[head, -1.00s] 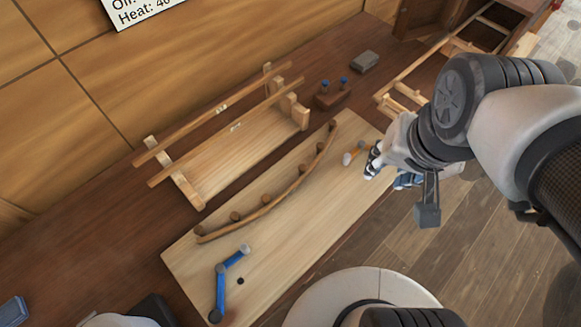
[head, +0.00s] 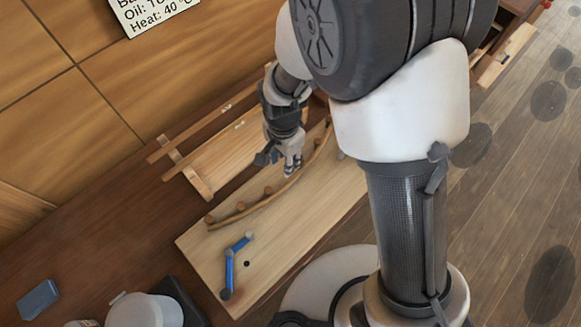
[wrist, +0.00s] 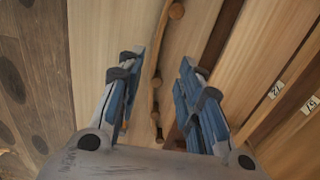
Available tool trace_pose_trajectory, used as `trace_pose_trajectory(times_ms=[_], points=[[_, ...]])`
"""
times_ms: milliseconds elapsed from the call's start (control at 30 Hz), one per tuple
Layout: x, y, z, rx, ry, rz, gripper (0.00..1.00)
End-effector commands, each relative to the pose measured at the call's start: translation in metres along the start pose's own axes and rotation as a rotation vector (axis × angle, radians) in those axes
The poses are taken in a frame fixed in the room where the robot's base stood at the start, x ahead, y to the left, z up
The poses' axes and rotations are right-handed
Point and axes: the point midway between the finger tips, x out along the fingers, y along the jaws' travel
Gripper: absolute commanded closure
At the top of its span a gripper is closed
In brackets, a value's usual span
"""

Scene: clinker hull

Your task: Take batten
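A thin curved batten (head: 303,172) lies bent along several round pegs on a pale board (head: 300,225). The curved batten also shows in the wrist view (wrist: 156,52), running between my fingers in the picture. Two straight battens (head: 205,125) lie across a wooden rack (head: 203,186) behind the board; the wrist view shows number tags on the right, on what look like these straight battens (wrist: 292,75). My gripper (head: 284,172) is over the board near the curved batten, and its blue-padded fingers (wrist: 160,62) are spread and empty. My arm hides the right end of the board and rack.
A blue jointed tool (head: 231,264) lies on the board's near left part. A blue box (head: 38,300) and a white container (head: 138,310) stand at the lower left of the dark bench. The wood-panelled wall (head: 90,95) rises behind. Open plank floor (head: 500,200) is at the right.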

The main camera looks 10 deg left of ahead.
Motion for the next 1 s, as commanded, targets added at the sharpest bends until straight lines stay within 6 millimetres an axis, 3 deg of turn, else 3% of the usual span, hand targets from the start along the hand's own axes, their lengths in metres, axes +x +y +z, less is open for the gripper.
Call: trace_pose_trajectory(times_ms=[100, 333, 667, 900, 1000], points=[[0.031, 0.002, 0.0, 0.0, -0.002, 0.006, 0.67], [0.077, 0.002, 0.0, 0.0, -0.002, 0.005, 0.67], [0.104, 0.002, -0.002, 0.0, -0.001, 0.002, 0.67], [0.14, 0.004, -0.005, 0.0, -0.001, 0.003, 0.67], [0.147, 0.004, -0.005, 0.0, 0.0, 0.001, 0.67]])
